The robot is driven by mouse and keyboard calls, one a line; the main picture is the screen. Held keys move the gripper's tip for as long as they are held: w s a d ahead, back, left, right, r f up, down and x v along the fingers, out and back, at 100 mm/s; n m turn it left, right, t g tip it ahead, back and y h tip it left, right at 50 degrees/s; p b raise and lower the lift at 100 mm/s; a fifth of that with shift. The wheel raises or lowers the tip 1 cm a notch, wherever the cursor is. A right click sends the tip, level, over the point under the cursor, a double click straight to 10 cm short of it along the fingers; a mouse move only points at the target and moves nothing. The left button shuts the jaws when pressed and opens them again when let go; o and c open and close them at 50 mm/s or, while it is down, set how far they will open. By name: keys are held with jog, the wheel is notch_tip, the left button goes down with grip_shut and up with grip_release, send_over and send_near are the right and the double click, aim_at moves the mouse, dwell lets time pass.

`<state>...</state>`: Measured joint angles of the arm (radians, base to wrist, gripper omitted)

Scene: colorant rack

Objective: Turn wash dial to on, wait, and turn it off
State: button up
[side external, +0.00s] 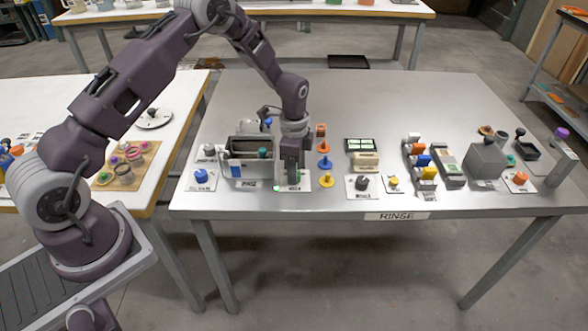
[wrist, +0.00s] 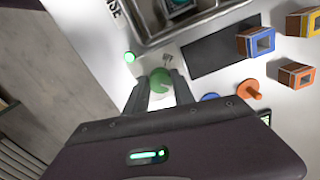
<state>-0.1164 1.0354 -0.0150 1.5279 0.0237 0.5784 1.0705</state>
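The wash dial shows in the wrist view as a round green knob (wrist: 160,81) on a pale plate. A small green lamp (wrist: 129,57) glows beside it, and the lamp also shows in the side view (side external: 277,189). My gripper (wrist: 160,78) points down at the dial, with one finger on each side of the knob. I cannot tell whether the fingers touch it. In the side view my gripper (side external: 292,180) stands over the dial's labelled plate (side external: 294,189) and hides the knob. The direction in which the dial points is not clear.
A grey metal basin (side external: 250,170) marked RINSE stands just left of my gripper. Orange, blue and yellow pegs (side external: 325,180) stand close on the right. The back of the table is clear.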

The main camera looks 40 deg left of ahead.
grip_shut()
jog(key=n, duration=0.8)
jog(key=shift+n, duration=0.3)
jog(key=n, duration=0.4)
jog(key=shift+d+r, duration=0.1)
jog(key=n, duration=0.5)
jog(key=shift+n, duration=0.3)
jog(key=o, duration=0.8)
grip_release()
